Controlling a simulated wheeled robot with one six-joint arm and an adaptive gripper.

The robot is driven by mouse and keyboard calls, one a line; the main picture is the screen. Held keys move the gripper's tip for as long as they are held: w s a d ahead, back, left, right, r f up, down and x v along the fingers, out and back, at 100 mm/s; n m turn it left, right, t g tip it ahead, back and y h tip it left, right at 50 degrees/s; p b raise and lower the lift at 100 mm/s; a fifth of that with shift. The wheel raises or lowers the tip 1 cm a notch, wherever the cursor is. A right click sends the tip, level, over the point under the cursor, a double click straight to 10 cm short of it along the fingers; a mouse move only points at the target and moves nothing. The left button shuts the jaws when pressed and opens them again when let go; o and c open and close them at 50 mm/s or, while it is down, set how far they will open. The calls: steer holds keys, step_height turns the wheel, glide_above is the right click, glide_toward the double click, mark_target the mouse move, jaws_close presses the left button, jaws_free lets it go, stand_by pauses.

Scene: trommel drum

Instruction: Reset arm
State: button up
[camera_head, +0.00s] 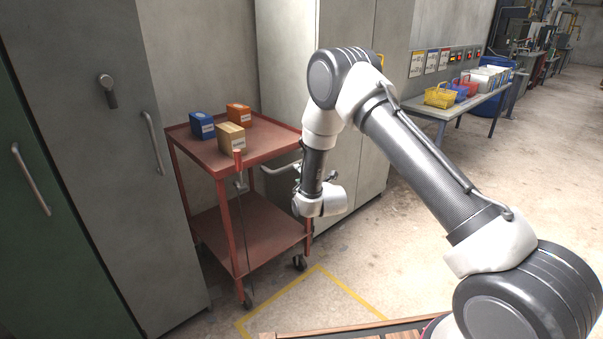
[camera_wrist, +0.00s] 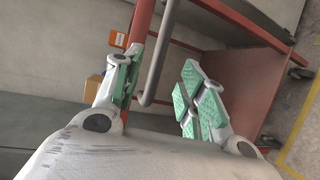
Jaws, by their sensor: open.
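My gripper (camera_wrist: 160,75) is open in the wrist view, its green-padded fingers spread apart. A grey bar handle (camera_wrist: 157,70) of the red cart shows in the gap between the fingers; I cannot tell whether any finger touches it. In the head view my arm reaches down beside the cart's right end, and the fingers are hard to make out there. The red cart (camera_head: 257,212) stands against the cabinets. On its top shelf are a blue box (camera_head: 202,126), an orange box (camera_head: 239,114) and a tan box (camera_head: 231,137). The lower shelf looks empty.
A grey cabinet (camera_head: 90,60) and a green cabinet (camera_head: 30,230) are at the left; another cabinet (camera_head: 280,60) is behind the cart. A table (camera_head: 447,112) with yellow, red and blue baskets is at the back right. Yellow tape (camera_head: 345,288) marks the floor. Open floor lies right.

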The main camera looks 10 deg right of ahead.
steer(key=s+f+m+g, duration=0.5)
steer(key=s+f, duration=0.1)
steer(key=f, duration=0.4)
steer(key=s+d+f+m+g+h, duration=0.1)
steer(key=s+d+m+g+h, duration=0.2)
steer(key=s, duration=0.4)
steer(key=s+d+r+m+g, duration=0.1)
steer(key=s+d+r+m, duration=0.3)
steer(key=s+d+r, duration=0.3)
steer(key=s+d+r+m+g, duration=0.1)
steer(key=s+d+r+m, duration=0.4)
steer(key=s+r, duration=1.2)
steer(key=s+d+r+m+g, duration=0.1)
steer(key=s+d+r+m, duration=0.3)
steer(key=s+d+r, duration=0.6)
step_height(320, 180, up, 6)
steer(key=s, duration=0.3)
steer(key=shift+d+h, duration=0.15)
steer(key=shift+h, duration=0.15)
